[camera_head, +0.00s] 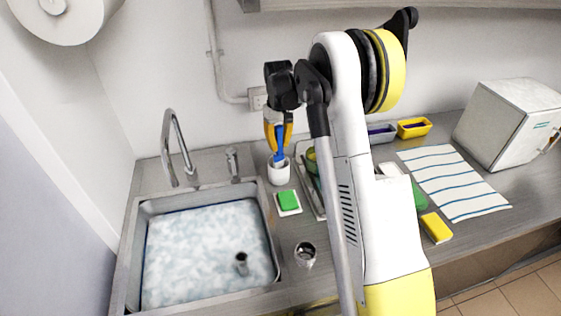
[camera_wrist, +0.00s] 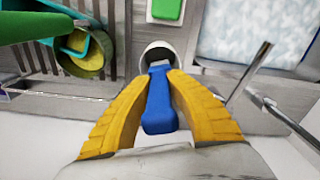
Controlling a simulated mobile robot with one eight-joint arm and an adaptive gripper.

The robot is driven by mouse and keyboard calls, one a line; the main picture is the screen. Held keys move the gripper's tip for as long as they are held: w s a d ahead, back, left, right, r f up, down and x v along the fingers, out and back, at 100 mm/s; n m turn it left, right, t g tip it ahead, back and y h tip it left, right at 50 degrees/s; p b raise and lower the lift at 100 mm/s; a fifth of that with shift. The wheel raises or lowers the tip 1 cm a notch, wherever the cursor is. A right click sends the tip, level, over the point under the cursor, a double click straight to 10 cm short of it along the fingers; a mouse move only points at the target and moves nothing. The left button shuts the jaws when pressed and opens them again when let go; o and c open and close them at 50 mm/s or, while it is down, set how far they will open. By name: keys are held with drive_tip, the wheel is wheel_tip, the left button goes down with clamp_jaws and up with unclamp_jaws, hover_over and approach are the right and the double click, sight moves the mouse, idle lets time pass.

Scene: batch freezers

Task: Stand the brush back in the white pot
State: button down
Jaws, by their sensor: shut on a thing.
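The brush has a blue handle (camera_wrist: 158,103), and it also shows in the head view (camera_head: 280,149). My gripper (camera_head: 278,132) has yellow fingers that close on this handle from both sides; they show large in the wrist view (camera_wrist: 160,85). The brush hangs roughly upright with its lower end at the mouth of the white pot (camera_head: 279,174). In the wrist view the pot's rim (camera_wrist: 157,47) surrounds the far end of the brush. The lower end is hidden inside or behind the rim; I cannot tell whether it touches the bottom.
A sink (camera_head: 133,246) with foamy water and a tap (camera_head: 169,150) lie left of the pot. A green sponge (camera_head: 288,200) lies in front. A dish rack (camera_head: 304,178) with a green-yellow cup stands close right. A metal cup (camera_head: 305,254) stands nearer the front edge.

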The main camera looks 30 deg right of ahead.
sight(279, 126)
wheel_tip(279, 126, down, 2)
drive_tip(key=shift+w, duration=0.15)
drive_tip(key=shift+f+b, duration=0.3)
drive_tip(key=shift+f, duration=1.35)
drive_tip(key=shift+f, duration=0.1)
drive_tip(key=c, duration=1.4)
unclamp_jaws()
wheel_tip(279, 126, up, 12)
drive_tip(key=shift+r+p, duration=0.15)
drive_tip(key=shift+p, duration=0.7)
